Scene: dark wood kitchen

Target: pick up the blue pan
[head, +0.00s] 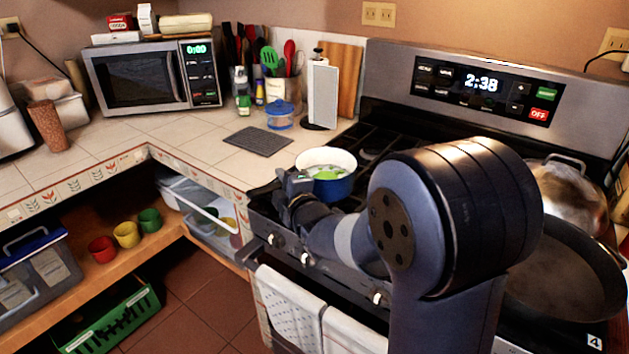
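The blue pan (338,188) has a white inside and stands at the front left of the stove. Something green and pale lies in it. A dark piece that looks like its handle sticks out to the left, past the counter edge. My gripper (291,182) is at the pan's left side, over or around this handle. The fingers are small and dark here, so I cannot tell whether they are closed on it. My own arm hides much of the stove's middle.
A large dark pan (565,270) and a shiny metal pot (568,195) are on the stove's right. A grey mat (258,141) and a blue-lidded container (280,116) lie on the counter behind. Towels (290,305) hang on the oven front.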

